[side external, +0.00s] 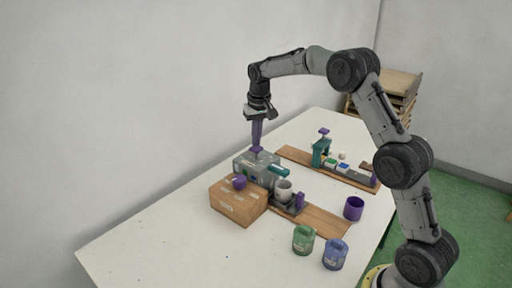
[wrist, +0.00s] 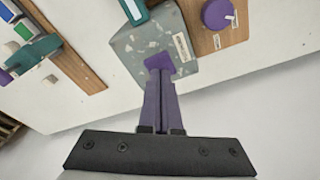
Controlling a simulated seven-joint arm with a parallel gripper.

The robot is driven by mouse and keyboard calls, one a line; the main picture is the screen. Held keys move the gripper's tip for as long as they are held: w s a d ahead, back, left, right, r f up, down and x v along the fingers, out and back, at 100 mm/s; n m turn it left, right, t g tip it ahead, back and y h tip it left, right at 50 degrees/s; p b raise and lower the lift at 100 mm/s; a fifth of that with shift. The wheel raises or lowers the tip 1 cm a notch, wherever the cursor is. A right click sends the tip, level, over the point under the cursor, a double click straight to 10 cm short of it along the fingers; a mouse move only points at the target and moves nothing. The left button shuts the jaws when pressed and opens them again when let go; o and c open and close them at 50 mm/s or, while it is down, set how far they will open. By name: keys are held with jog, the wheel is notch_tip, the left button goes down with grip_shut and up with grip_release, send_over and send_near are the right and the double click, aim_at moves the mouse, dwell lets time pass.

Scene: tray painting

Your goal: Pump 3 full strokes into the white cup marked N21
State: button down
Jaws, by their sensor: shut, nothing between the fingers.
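A grey speckled pump body (side external: 252,163) stands on a wooden board, with a purple head on top (wrist: 158,62) and a teal spout (side external: 280,171). The teal spout also shows at the top of the wrist view (wrist: 133,10). A white cup (side external: 284,191) stands at the spout's end, seemingly under it; no marking on it is readable. My gripper (side external: 257,147) points down with its purple fingers shut and empty. In the wrist view the fingertips (wrist: 158,74) are right at the purple head; whether they touch it I cannot tell.
A green container (side external: 304,239), a blue container (side external: 335,254) and a purple cup (side external: 354,209) are nearer the front right. A teal press (side external: 320,153) stands behind. The table's left front is clear.

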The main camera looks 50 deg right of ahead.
aim_at(256, 148)
jog(key=shift+f, duration=1.85)
jog(key=shift+r, duration=2.35)
jog(key=shift+f, duration=0.25)
